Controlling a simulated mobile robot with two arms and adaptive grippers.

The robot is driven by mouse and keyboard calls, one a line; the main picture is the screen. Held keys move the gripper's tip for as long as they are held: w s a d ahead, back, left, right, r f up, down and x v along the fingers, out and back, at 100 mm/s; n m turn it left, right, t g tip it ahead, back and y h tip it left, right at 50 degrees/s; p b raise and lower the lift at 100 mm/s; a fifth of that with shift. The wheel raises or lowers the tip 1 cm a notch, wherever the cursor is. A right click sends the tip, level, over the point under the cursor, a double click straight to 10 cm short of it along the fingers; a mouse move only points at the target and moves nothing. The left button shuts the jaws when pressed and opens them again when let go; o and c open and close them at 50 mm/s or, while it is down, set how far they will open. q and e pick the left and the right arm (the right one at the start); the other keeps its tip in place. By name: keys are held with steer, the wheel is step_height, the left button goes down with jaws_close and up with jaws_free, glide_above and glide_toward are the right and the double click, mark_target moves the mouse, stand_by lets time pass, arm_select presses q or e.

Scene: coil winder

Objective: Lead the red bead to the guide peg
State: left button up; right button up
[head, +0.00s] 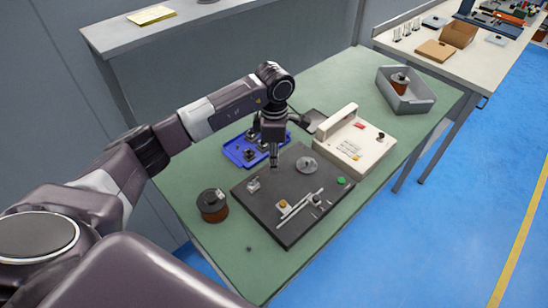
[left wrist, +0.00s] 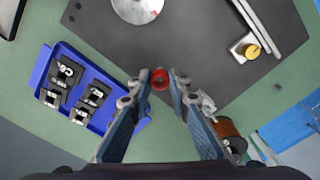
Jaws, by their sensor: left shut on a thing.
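The red bead (left wrist: 160,79), a small red ring, sits between the fingertips of my left gripper (left wrist: 162,82) in the left wrist view. In the head view the left gripper (head: 274,164) points down over the dark board (head: 285,229), between the blue tray and the metal disc; the bead cannot be made out there. A small metal fitting (head: 254,185) stands on the board near the gripper. It also shows partly behind the right-hand finger in the left wrist view (left wrist: 207,102). I cannot tell whether it is the guide peg. No wire is discernible. My right gripper is out of view.
A metal disc (head: 307,165), a block with an orange knob (head: 284,204) and rails (head: 301,204) are on the board. A blue tray (head: 236,154) with dark parts, a copper spool (head: 212,206) and a beige control box (head: 352,145) stand around it. The green tabletop's front is mostly clear.

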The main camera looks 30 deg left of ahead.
arm_select(q)
steer(key=shift+f, duration=0.25)
stand_by(0.4)
steer(key=shift+f+b, duration=0.8)
steer(key=shift+b, duration=0.05)
steer(key=shift+f, duration=0.1)
steer(key=o, duration=0.8)
steer(key=shift+r, duration=0.35)
step_height(320, 180, up, 11)
steer(key=shift+r, duration=0.2)
